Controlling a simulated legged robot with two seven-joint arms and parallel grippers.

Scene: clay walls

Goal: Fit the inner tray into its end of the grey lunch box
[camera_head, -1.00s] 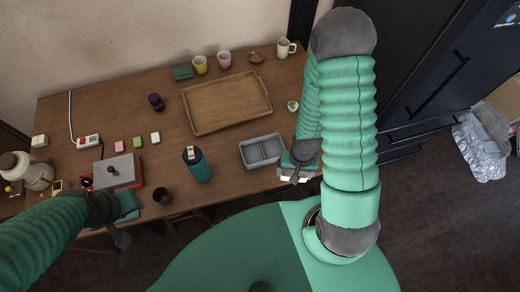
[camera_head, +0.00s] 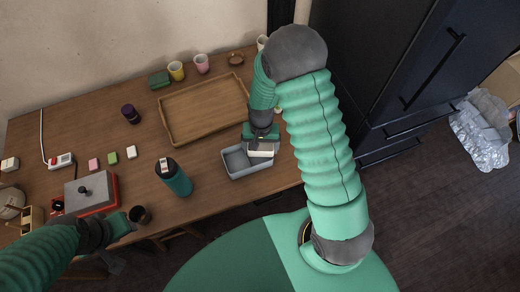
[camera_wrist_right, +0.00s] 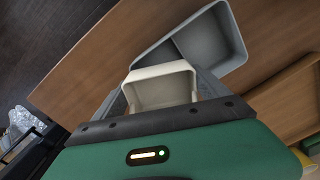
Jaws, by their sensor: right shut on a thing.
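The grey lunch box (camera_head: 243,174) sits near the table's front edge, its left compartment empty in view. My right gripper (camera_head: 262,143) is shut on the cream inner tray (camera_head: 261,152), over the right end of the box. In the right wrist view the tray (camera_wrist_right: 160,87) sits between the two fingers, open side showing. The lunch box (camera_wrist_right: 236,35) lies beyond it with a divider across, and the tray hides its near end. I cannot tell whether the tray touches the box. My left gripper (camera_head: 122,226) is by the dark cup; its fingers are unclear.
A wooden tray (camera_head: 163,109) lies behind the lunch box. A red-and-grey box (camera_head: 88,192) is farther left. Bare table lies between bottle and lunch box.

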